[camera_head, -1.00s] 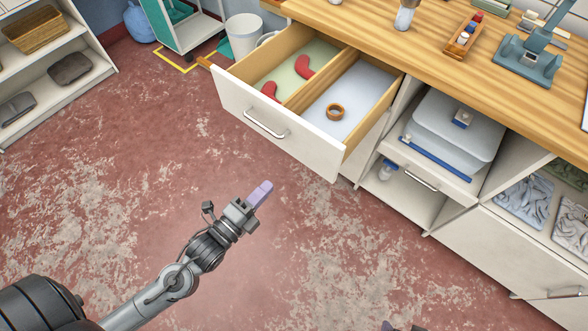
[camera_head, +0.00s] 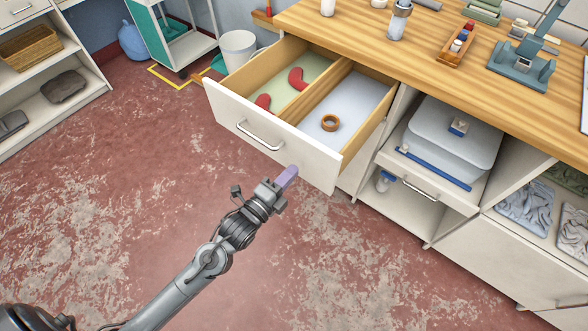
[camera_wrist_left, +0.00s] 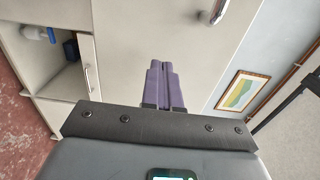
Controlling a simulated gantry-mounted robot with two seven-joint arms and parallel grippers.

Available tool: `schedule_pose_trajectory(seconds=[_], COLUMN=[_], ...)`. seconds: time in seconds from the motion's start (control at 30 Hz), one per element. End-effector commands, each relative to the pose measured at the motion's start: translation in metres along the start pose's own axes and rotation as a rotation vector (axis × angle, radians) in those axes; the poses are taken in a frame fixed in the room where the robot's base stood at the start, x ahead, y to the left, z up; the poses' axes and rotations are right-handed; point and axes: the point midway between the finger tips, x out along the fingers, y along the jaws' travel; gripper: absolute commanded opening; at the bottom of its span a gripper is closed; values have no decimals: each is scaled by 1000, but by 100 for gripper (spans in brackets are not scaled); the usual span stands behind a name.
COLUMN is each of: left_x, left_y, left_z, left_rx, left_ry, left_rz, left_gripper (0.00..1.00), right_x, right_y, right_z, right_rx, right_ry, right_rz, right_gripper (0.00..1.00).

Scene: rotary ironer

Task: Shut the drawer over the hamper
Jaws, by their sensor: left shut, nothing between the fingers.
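The open drawer (camera_head: 232,118) juts out from the left end of the wooden-topped counter. It has a white front with a bar handle (camera_head: 259,135) and two compartments, with red curved pieces in the left one and a brown ring in the right one. My left gripper (camera_head: 289,175) is shut and empty, its purple fingertips just in front of the lower right part of the drawer front. In the left wrist view the shut fingers (camera_wrist_left: 165,84) point at a pale panel; I cannot tell whether they touch it. I cannot clearly make out a hamper under the drawer. My right gripper is out of view.
Right of the drawer, a shelf holds a pale bin (camera_head: 455,135), with an open cubby below. Grey-blue cloths (camera_head: 525,203) lie in a compartment farther right. A white bucket (camera_head: 238,48) stands behind the drawer's left side. The floor before the drawer is clear.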

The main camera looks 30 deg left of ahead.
Motion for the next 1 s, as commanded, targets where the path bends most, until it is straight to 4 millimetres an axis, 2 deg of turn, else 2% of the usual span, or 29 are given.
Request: schedule_pose_trajectory(seconds=[0.23,0.77,0.87,1.0], left_x=[19,24,30,48], left_y=[0,0,-1,-1], left_z=[0,0,0,1], left_rx=[0,0,1,1], left_ry=[-1,-1,-1,-2], left_rz=[0,0,-2,-2], left_gripper=[0,0,0,0], right_x=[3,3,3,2], right_y=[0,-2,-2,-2], right_z=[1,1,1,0], right_rx=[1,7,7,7], right_ry=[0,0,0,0], right_rz=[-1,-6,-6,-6], right_gripper=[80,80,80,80])
